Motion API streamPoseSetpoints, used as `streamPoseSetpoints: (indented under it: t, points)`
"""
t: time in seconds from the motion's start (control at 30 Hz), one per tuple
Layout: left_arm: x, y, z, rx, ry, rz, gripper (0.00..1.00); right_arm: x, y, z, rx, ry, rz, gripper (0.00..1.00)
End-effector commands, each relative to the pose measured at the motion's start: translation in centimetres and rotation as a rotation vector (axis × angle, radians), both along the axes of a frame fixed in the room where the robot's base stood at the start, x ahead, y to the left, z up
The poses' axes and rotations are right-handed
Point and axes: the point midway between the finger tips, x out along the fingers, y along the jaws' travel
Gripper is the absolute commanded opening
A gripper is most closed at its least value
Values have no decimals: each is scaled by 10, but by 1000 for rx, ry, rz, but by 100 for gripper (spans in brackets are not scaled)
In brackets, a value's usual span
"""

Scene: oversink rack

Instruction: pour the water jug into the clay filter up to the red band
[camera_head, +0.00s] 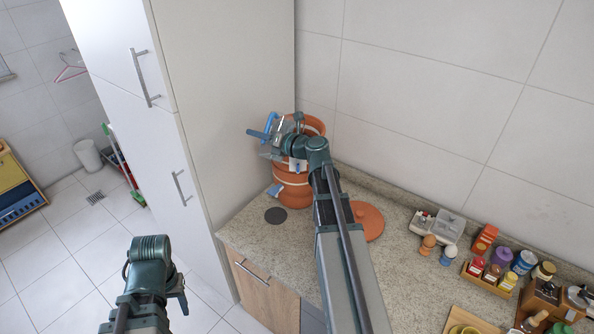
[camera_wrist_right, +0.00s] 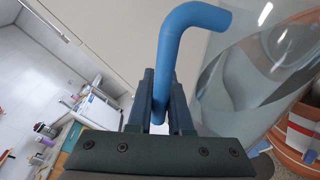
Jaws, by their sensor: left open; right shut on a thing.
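The clear water jug (camera_head: 278,134) with its blue handle (camera_wrist_right: 185,50) is at the clay filter (camera_head: 292,188), in front of the filter's open top. My right gripper (camera_wrist_right: 160,105) is shut on the handle; in the head view my right gripper (camera_head: 272,136) partly hides the jug. The jug (camera_wrist_right: 262,70) looks tilted and seems to hold water. The filter's orange wall (camera_wrist_right: 299,128) shows behind it in the wrist view. My left gripper (camera_head: 181,301) is open and empty, low in front of the cabinet.
The clay lid (camera_head: 367,221) lies on the granite counter right of the filter. A tall white cabinet (camera_head: 225,90) stands close on the left. Spice jars (camera_head: 492,272) and a clear box (camera_head: 448,226) stand at right.

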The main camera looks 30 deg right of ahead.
Motion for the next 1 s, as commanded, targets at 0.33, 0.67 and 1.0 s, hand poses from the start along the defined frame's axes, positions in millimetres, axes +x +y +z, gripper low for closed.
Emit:
streamPoseSetpoints:
  t: [0.33,0.67,1.0]
  points:
    - [0,0,0,0,0,0,50,0,0,0,0,-2,0,0]
    - [0,0,3,0,0,0,50,1,-1,3,20,11,0,0]
    - [0,0,4,0,0,0,50,1,-1,3,43,25,0,0]
